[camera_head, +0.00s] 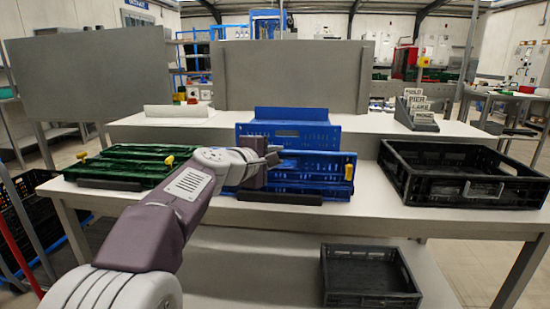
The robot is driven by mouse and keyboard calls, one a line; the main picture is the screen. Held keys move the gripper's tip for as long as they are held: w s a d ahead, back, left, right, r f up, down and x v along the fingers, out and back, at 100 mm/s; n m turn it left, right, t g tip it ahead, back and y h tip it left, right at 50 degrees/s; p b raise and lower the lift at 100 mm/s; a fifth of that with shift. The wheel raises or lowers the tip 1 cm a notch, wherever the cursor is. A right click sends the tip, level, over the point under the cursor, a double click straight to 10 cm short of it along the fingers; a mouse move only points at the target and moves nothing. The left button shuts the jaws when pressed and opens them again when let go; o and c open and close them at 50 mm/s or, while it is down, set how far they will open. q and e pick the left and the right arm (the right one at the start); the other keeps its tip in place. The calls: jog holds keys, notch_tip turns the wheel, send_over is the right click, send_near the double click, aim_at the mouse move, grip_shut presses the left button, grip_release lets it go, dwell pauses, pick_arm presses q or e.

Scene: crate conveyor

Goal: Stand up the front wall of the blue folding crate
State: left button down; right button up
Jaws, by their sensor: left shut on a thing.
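The blue folding crate (305,178) stands on the white table in the middle of the head view. A blue wall panel (290,134) stands upright at its back, and a yellow latch (349,172) shows at its right end. My left gripper (270,158) reaches over the crate's left part from the lower left. It is shut on part of the blue crate; my own wrist hides the exact grip and the crate's left end, so I cannot tell how far the front wall is raised. My right gripper is not in view.
A green folded crate (125,160) lies left of the blue one. A black open crate (465,190) stands on the right of the table, and another black crate (368,295) on the lower shelf. A card holder (416,122) stands behind. Bare table (375,205) shows between blue and black crates.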

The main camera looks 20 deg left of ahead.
pick_arm(q)
jog(key=c, duration=1.3)
grip_release()
jog(key=shift+w+f, duration=0.1)
jog(key=shift+f, duration=0.55)
jog(key=v, duration=0.6)
jog(key=p+v, duration=0.1)
jog(key=v, duration=0.2)
jog(key=shift+r, duration=0.35)
